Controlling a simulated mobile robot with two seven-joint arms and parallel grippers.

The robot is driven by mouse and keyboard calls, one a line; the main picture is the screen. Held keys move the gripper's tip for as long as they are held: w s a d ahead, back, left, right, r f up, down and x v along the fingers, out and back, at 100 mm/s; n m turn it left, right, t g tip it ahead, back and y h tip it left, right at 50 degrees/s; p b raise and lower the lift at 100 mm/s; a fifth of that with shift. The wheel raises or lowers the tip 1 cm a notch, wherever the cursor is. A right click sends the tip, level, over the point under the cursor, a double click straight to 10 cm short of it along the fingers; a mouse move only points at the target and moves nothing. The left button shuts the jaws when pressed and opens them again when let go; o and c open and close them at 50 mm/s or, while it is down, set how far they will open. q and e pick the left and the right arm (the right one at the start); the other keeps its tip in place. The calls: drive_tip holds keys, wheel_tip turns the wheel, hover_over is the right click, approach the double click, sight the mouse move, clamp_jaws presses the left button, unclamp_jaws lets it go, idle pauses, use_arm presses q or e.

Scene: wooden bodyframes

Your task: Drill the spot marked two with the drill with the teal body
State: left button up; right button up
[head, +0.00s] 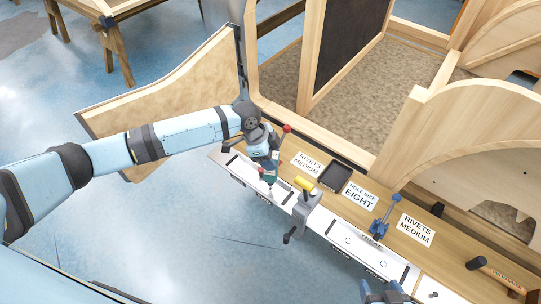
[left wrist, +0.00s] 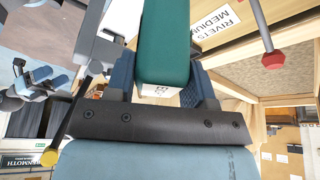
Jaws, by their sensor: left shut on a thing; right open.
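The drill with the teal body (head: 268,172) is at the left end of the workbench, partly hidden by my wrist. My left gripper (head: 264,153) is shut on it. In the left wrist view the teal body (left wrist: 165,45) sits between the blue fingers of my left gripper (left wrist: 162,85). The drill is over or beside the white strip (head: 240,167) along the bench's front edge; I cannot tell whether its tip touches. The mark two is not readable in either view. My right gripper (head: 385,292) is at the bottom edge, open, apart from the bench objects.
On the bench are a black tray (head: 335,175), a yellow piece (head: 304,184), a grey clamp-like tool (head: 305,210), a blue tool (head: 384,218), a hammer (head: 495,272) and paper signs such as hole size eight (head: 360,196). Wooden frames (head: 480,110) stand behind. Blue floor is free in front.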

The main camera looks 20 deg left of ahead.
use_arm(q)
drive_tip(key=shift+r+p, duration=2.3)
drive_tip(key=shift+r, duration=0.3)
